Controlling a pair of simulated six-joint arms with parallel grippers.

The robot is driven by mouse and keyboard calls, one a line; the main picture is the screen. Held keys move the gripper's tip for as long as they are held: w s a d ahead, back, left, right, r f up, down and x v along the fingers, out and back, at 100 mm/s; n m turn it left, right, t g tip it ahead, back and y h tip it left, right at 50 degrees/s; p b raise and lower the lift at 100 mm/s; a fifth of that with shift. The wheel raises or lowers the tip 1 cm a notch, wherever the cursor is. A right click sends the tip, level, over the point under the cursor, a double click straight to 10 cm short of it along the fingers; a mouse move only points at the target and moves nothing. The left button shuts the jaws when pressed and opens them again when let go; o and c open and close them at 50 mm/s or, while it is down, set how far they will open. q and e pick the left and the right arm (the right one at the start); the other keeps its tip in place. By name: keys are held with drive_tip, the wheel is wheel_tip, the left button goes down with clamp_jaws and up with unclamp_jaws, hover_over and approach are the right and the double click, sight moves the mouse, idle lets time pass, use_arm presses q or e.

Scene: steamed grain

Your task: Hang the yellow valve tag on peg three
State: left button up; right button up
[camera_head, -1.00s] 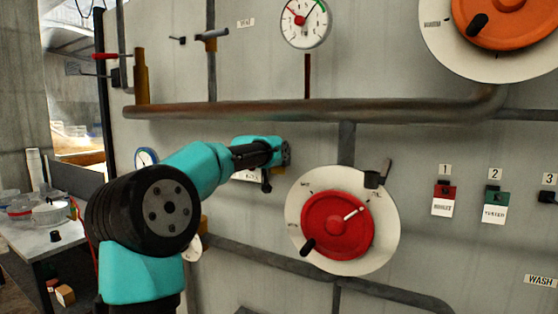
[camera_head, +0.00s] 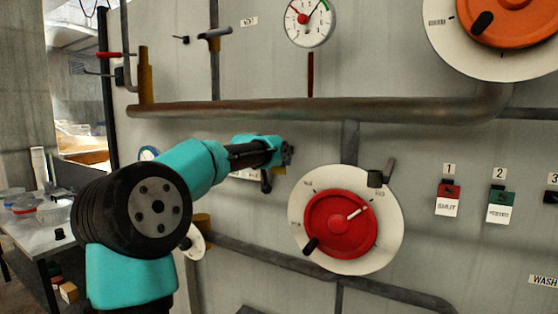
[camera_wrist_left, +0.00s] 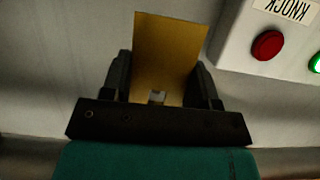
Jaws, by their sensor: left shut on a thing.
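My left gripper (camera_wrist_left: 163,88) is shut on the yellow valve tag (camera_wrist_left: 170,45) in the left wrist view. The tag stands up between the two dark fingers. Peg three (camera_head: 551,196) is a dark peg at the right edge of the head view, under the label 3 (camera_head: 553,178), partly cut off. No tag shows on its visible part. My right gripper is not in view.
A red tag (camera_head: 447,199) hangs under label 1 and a green tag (camera_head: 500,204) under label 2. The red valve wheel (camera_head: 341,224) juts out between my gripper and the pegs. A thick pipe (camera_head: 320,110) runs above. A red button (camera_wrist_left: 267,45) is beside the tag.

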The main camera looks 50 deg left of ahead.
use_arm(q)
drive_tip(key=shift+s, duration=0.15)
drive_tip(key=shift+s+d, duration=0.35)
drive_tip(key=shift+s, duration=0.55)
drive_tip(key=shift+s+d, duration=0.35)
drive_tip(key=shift+s, duration=0.55)
drive_tip(key=shift+s+d, duration=0.35)
drive_tip(key=shift+s, duration=0.55)
